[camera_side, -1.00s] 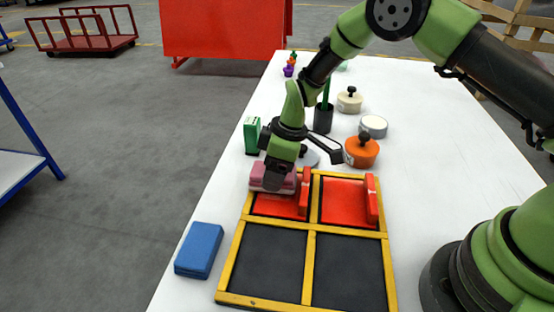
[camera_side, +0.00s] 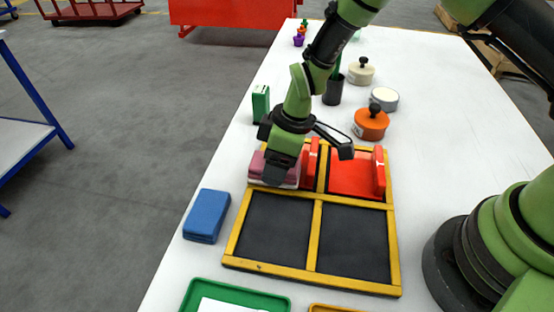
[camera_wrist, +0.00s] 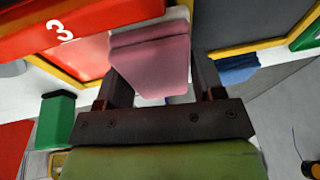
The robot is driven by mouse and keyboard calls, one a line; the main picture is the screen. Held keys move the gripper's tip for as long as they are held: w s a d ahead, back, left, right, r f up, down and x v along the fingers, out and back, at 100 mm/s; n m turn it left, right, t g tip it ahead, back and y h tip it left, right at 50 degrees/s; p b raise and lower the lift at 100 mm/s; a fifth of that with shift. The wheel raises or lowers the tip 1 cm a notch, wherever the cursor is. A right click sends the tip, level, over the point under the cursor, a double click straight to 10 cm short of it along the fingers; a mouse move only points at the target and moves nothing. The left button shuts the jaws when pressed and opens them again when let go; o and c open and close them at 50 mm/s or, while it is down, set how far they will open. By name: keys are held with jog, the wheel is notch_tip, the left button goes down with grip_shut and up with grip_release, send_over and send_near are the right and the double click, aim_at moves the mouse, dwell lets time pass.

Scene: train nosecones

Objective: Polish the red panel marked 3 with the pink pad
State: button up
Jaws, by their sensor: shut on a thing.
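My gripper (camera_side: 282,168) is shut on the pink pad (camera_side: 264,171), which has a pale underside. The pad is at the left side of the back-left compartment of the yellow frame (camera_side: 315,235), low over the red panel there. In the wrist view the pad (camera_wrist: 152,62) sits between my fingers, beside the red panel (camera_wrist: 88,57). A white 3 shows on the red raised block (camera_wrist: 60,27) of that panel. In the side view the block (camera_side: 311,160) stands right of the pad, and the pad and gripper hide most of the panel. Contact cannot be told.
A second red panel (camera_side: 352,178) with a raised block fills the back-right compartment. The front compartments are dark and empty. A blue block (camera_side: 206,216) lies left of the frame, a green tray (camera_side: 270,297) in front. An orange pot (camera_side: 371,122) and a dark cup (camera_side: 333,92) stand behind.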

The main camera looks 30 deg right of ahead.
jog(key=shift+w+d+f, duration=0.1)
jog(key=shift+w+d, duration=3.15)
jog(key=shift+d, duration=0.1)
notch_tip(320, 180, up, 8)
